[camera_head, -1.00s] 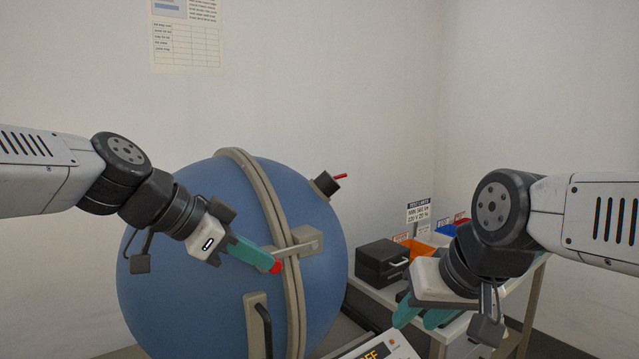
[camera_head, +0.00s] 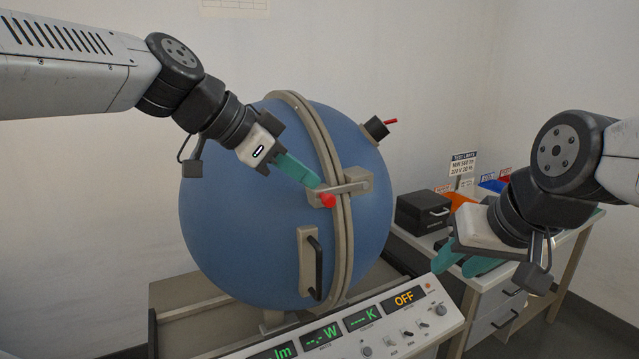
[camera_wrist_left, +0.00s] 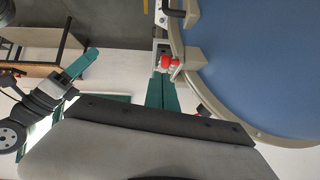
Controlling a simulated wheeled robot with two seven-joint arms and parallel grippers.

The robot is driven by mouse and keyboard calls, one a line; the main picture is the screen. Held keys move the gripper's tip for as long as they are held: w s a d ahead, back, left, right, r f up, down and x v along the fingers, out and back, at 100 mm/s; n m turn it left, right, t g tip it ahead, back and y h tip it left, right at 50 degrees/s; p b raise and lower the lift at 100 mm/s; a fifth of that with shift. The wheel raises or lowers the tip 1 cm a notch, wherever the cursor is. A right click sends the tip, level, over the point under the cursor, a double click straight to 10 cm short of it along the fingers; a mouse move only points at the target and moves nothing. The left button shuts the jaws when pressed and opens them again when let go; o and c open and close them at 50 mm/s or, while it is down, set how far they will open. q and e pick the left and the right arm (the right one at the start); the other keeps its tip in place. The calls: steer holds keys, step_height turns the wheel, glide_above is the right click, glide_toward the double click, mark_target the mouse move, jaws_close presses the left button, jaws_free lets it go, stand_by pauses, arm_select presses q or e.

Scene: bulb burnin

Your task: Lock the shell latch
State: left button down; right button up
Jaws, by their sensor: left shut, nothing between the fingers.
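The blue shell (camera_head: 240,220) is a large sphere with a tan rim along its seam. The latch (camera_head: 346,187) is a tan bar lying nearly level across that seam, from a bracket on the right to a red knob (camera_head: 327,201) on the left. My left gripper (camera_head: 314,183) is shut and empty, its teal fingertips just up and left of the knob. In the left wrist view the fingertips (camera_wrist_left: 161,80) sit right by the red knob (camera_wrist_left: 170,62); I cannot tell whether they touch. My right gripper (camera_head: 462,262) is open and empty, well to the right of the shell.
A control panel (camera_head: 375,328) with green readouts and an OFF display stands in front of the shell. A black handle (camera_head: 314,268) sits below the latch. A side table at right holds a black case (camera_head: 423,212) and coloured bins (camera_head: 462,197).

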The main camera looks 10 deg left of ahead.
arm_select(q)
steer(key=s+a, duration=0.5)
steer(key=a, duration=0.1)
steer(key=shift+a+r, duration=0.35)
steer(key=shift+a, duration=0.05)
steer(key=shift+s, duration=0.1)
steer(key=d+f+n+y, duration=0.3)
steer(key=f+n+y, duration=0.2)
steer(key=f+n, duration=0.6)
steer(key=shift+s+f+n+y, duration=0.25)
steer(key=shift+s+n+y, duration=0.05)
steer(key=shift+s, duration=0.05)
stand_by(0.5)
